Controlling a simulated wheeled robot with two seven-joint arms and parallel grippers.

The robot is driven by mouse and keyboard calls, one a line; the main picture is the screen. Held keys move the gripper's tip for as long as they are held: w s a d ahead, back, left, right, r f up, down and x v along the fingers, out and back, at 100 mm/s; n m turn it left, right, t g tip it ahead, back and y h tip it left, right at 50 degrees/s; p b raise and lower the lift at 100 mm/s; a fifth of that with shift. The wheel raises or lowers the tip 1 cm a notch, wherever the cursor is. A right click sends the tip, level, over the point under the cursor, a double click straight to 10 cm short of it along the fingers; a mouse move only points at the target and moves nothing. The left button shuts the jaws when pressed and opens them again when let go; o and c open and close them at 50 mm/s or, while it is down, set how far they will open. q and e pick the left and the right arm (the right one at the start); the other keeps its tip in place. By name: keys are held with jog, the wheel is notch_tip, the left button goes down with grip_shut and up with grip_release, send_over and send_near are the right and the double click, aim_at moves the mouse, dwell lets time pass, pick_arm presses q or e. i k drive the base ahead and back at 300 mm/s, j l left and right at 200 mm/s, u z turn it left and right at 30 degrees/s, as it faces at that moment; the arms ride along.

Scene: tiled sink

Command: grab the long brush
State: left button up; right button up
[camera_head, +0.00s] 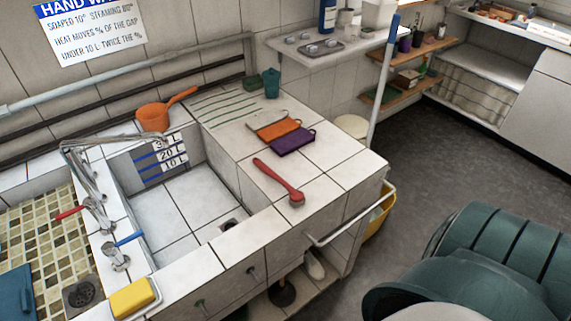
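A red brush (275,178) with a long handle lies on the white tiled counter (340,165), to the right of the sink basin. Its handle points up and left in the picture, and its rounded head is at the near end, close to the counter's front edge. Nothing covers it. Neither of my grippers shows in the head view.
A rail (350,219) runs along the counter front.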

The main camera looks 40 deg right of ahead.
aim_at(296, 197)
jog(key=l+z, duration=0.15)
jog(key=z, duration=0.2)
jog(key=i+l+z, duration=0.1)
jog(key=z, duration=0.25)
jog(key=i+z, duration=0.15)
jog(key=z, duration=0.2)
jog(key=l+u, duration=0.45)
jog(key=l, duration=0.95)
jog(key=i, duration=0.05)
